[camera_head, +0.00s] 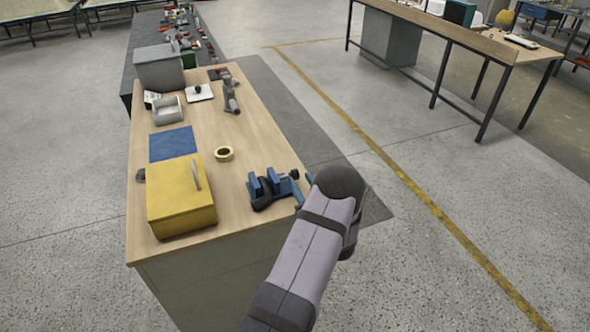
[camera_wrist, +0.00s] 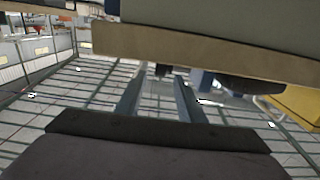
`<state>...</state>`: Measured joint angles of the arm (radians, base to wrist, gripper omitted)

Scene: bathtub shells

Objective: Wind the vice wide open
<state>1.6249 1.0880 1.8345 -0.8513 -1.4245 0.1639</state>
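The blue vice (camera_head: 270,188) sits near the right edge of the wooden workbench, with its dark lower body partly in view. It shows blurred and partly hidden beyond the bench edge in the wrist view (camera_wrist: 210,80). In the wrist view my gripper (camera_wrist: 161,80) has its two fingers apart, with a clear gap between them. A small dark piece, perhaps part of the vice's handle, shows beyond the fingertips. Contact with it cannot be told.

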